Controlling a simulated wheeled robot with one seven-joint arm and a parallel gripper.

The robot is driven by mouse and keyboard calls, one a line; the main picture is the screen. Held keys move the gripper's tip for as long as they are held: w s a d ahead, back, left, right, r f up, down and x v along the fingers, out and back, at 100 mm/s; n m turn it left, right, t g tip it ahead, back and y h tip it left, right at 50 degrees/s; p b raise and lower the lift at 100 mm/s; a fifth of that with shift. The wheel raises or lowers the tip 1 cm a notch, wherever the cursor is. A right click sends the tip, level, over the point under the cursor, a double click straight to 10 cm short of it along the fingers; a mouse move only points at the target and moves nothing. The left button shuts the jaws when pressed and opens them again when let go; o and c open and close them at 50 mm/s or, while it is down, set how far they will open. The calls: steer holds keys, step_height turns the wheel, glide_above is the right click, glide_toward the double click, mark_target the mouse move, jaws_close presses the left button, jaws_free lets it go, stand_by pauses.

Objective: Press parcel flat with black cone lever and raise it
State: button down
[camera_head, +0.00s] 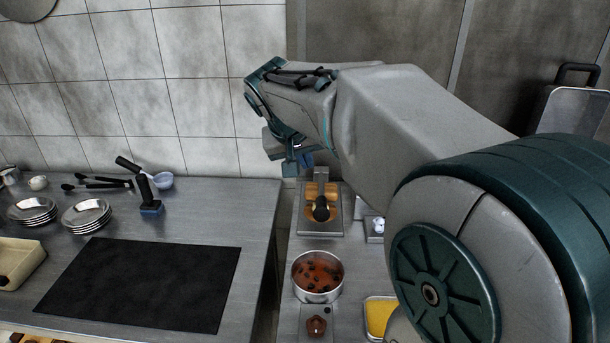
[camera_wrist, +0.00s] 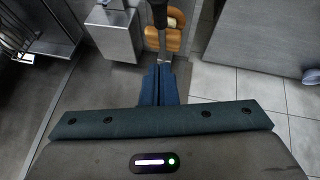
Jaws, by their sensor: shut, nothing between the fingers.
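The press stands on the right-hand counter, with a steel frame (camera_head: 328,228) and a brown wooden plate (camera_head: 333,190). Its lever ends in a black cone knob (camera_head: 321,208); in the wrist view the black handle (camera_wrist: 158,14) sits on a metal rod beyond my fingertips. A small pale thing (camera_wrist: 177,16), perhaps the parcel, shows beside the handle, partly hidden; I cannot tell if it is flat. My gripper (camera_head: 298,164) is shut and empty, pointing down above and behind the press. In the wrist view its blue fingers (camera_wrist: 160,72) are together, apart from the handle.
A pot of red-brown stew (camera_head: 318,272) and a yellow tray (camera_head: 380,315) stand nearer on the same counter. A gap separates it from the left counter, which holds stacked plates (camera_head: 86,213), a black mat (camera_head: 145,283) and a black-handled tool (camera_head: 147,195). The tiled wall is behind.

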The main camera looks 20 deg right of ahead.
glide_above(320, 200)
steer(key=a, duration=0.2)
step_height(320, 200, down, 9)
steer(key=shift+s+d+f, duration=0.2)
steer(key=shift+s+f, duration=0.5)
steer(key=shift+f, duration=0.25)
steer(key=shift+s+d+f, duration=0.1)
steer(key=shift+s+f, duration=0.1)
steer(key=shift+f, duration=0.4)
